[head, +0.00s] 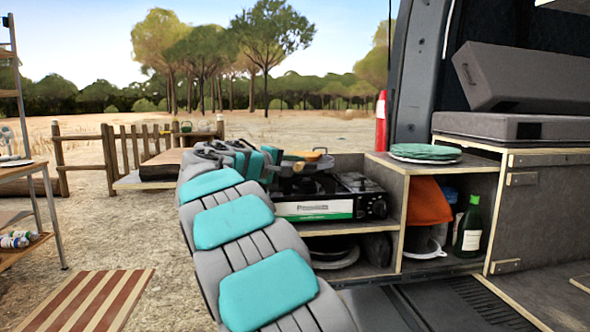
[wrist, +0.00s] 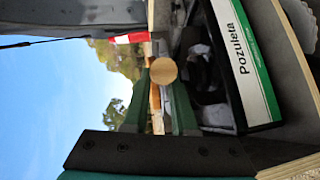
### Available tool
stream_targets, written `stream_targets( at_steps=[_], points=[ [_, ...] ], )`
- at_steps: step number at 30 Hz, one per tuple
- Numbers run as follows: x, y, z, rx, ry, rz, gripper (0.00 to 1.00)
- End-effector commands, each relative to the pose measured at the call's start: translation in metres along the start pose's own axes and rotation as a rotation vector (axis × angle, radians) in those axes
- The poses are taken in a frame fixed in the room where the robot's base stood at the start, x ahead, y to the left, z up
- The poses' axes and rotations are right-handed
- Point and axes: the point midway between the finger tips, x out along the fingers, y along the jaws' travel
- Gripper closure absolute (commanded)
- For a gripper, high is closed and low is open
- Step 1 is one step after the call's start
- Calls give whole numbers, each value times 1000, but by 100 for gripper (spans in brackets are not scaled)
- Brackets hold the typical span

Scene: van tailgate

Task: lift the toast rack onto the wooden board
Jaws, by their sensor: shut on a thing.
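My gripper (head: 300,158) is at the end of my arm, above the left part of the stove. In the wrist view its dark green fingers (wrist: 160,105) stand on either side of a held thing with a round, pale wooden end (wrist: 163,70). I take this to be the toast rack, but its wires or slots cannot be made out. In the head view an orange-tan shape (head: 313,155) shows at the fingertips; whether it is part of the held thing or something behind it I cannot tell. The wooden board is not clearly seen; my arm may hide it.
A camping stove (head: 330,200) stands on the shelf unit just below my gripper. Green plates (head: 425,152) lie on the higher unit to the right. A green bottle (head: 470,225) and an orange thing (head: 428,200) stand below. A brown box (head: 162,165) rests on a bench at left.

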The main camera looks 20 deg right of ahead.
Motion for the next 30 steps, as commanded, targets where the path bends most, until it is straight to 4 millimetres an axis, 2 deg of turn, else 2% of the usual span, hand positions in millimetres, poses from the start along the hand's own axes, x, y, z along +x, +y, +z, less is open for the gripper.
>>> stream_targets(
  at_steps=[8,21,30],
  points=[
    [-24,4,25,1,-1,5,100],
    [-80,12,86,4,1,5,100],
    [-100,15,106,4,2,5,100]
  ],
)
